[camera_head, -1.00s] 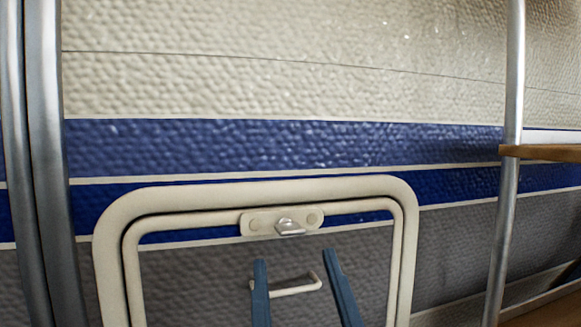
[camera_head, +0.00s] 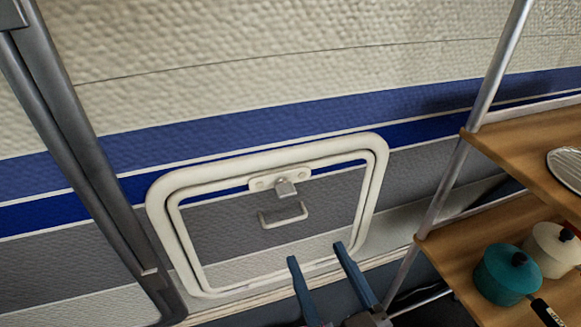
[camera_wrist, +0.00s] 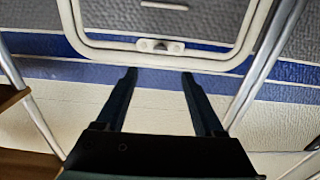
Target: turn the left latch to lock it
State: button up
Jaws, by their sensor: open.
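One latch (camera_head: 286,188) shows, a small grey knob on a pale plate at the top of a white-framed hatch (camera_head: 158,215) in the trailer wall. The hatch looks closed. The latch also shows in the wrist view (camera_wrist: 162,46), upside down; its exact turn is hard to tell. A pale pull handle (camera_head: 283,216) sits below the latch. My gripper (camera_head: 316,252) has two blue fingers, apart and empty. In the head view they overlap the hatch's lower right edge, below the latch. In the wrist view, my gripper (camera_wrist: 159,73) points toward the latch without touching it.
A metal pole (camera_head: 455,165) and wooden shelves (camera_head: 530,140) stand at the right. The shelves hold a teal pot (camera_head: 505,272), a cream pot (camera_head: 552,248) and a plate (camera_head: 568,168). Grey metal posts (camera_head: 85,160) stand at the left.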

aim_at(288, 196)
jog(key=p+x, duration=0.1)
jog(key=x, duration=1.1)
jog(key=shift+w+a, duration=0.1)
jog(key=shift+w, duration=0.2)
grip_shut()
